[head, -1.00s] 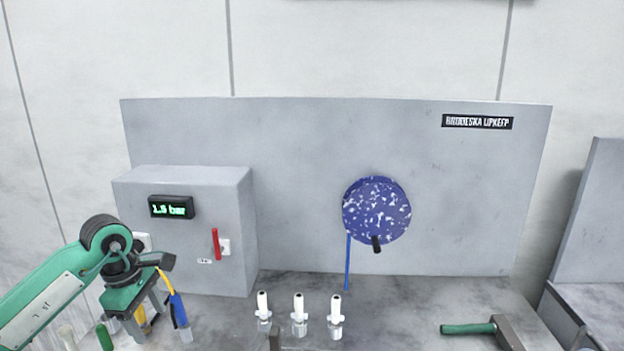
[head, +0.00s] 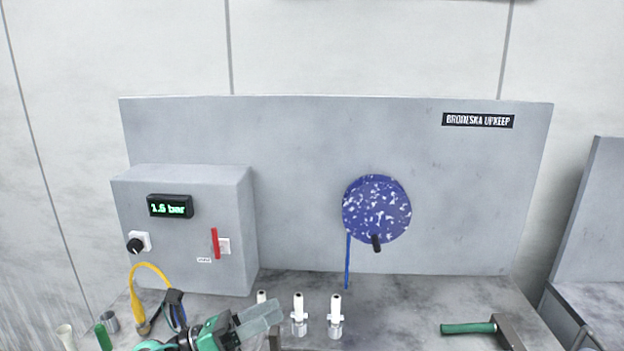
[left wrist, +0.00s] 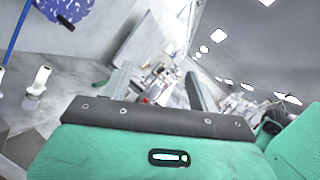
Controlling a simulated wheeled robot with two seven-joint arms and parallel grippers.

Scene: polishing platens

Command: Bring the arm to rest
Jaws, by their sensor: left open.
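My left gripper (head: 264,316) is low in the head view, its grey fingers pointing right, in front of the leftmost white-topped fitting and partly hiding it. In the left wrist view its two fingers (left wrist: 162,88) stand apart with nothing between them. Only the green and black end of my left arm shows, at the bottom edge. My right gripper is not in view.
A blue speckled disc (head: 377,208) is on the back panel. White-topped fittings (head: 299,310) and a green-handled hammer (head: 468,328) are on the bench. A yellow hose (head: 152,266) curves at left.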

